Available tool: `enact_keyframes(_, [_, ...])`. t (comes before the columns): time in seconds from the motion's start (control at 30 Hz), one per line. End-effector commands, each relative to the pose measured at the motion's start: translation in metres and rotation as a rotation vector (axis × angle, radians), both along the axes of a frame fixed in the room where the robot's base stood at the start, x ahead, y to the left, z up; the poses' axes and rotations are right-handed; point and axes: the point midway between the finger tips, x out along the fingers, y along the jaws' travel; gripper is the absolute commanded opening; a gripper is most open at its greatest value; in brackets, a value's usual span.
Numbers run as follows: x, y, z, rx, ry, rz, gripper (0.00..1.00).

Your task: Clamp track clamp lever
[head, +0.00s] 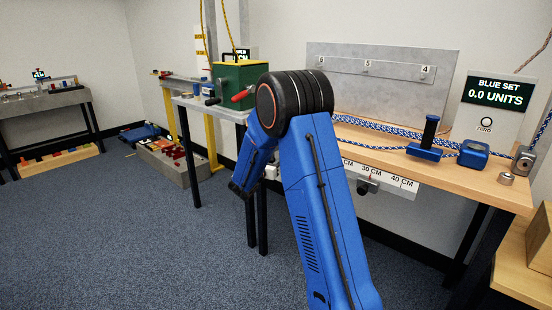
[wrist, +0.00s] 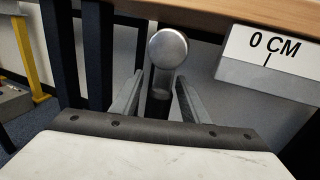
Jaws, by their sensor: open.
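In the wrist view my gripper (wrist: 159,84) is open, with one finger on each side of a metal lever with a rounded silver knob (wrist: 168,48). The knob rises above the fingertips. The lever's dark stem runs down between the fingers, with a gap visible on both sides. The lever's base is hidden, so I cannot tell whether the clamp is open or shut. In the head view my blue arm stands in front of this end of the bench, and the fingers and lever cannot be made out there.
A scale plate marked 0 CM (wrist: 268,50) is right of the lever, under the wooden bench edge (wrist: 200,17). Along that bench (head: 480,182) lie blue ropes, a blue cleat (head: 425,150) and a display (head: 492,92). A green box (head: 238,85) stands on the table behind my arm.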

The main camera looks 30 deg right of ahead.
Motion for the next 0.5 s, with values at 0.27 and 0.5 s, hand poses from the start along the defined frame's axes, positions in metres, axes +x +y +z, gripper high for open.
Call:
enact_keyframes(0.27, [0.0056, -0.0079, 0.0004, 0.000, 0.000, 0.000, 0.41])
enact_keyframes(0.5, [0.0055, -0.0076, 0.0002, 0.000, 0.000, 0.000, 0.25])
